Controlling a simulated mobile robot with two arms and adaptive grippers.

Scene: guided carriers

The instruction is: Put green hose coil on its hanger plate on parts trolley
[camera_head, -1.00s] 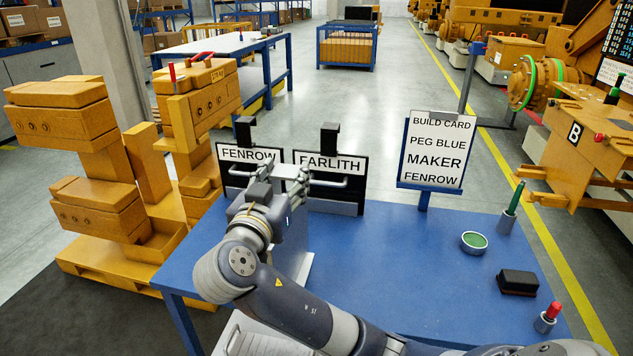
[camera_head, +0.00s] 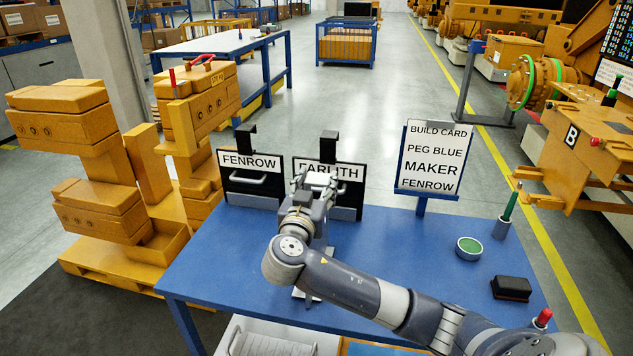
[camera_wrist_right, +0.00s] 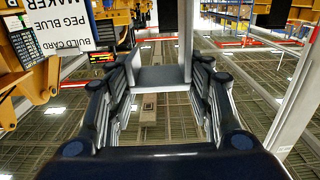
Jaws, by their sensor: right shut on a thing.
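My right gripper (camera_head: 316,184) is above the blue table (camera_head: 230,270), in front of the FARLITH board (camera_head: 345,196). It is shut on a light grey part (camera_wrist_right: 158,78) between its fingers in the wrist view. Grey pieces show below the grip in the head view, mostly hidden by my arm; its full shape is unclear. The FENROW board (camera_head: 245,161), black with a white label and a handle, stands to the left. I cannot make out a green hose coil or say which thing is the parts trolley. My left gripper is not in view.
A build card (camera_head: 431,158) on a stand reads PEG BLUE, MAKER FENROW. A green-topped round tin (camera_head: 469,248), a black block (camera_head: 511,288), a green-tipped holder (camera_head: 504,222) and a red-tipped one (camera_head: 542,319) stand at the right. The table's left part is clear.

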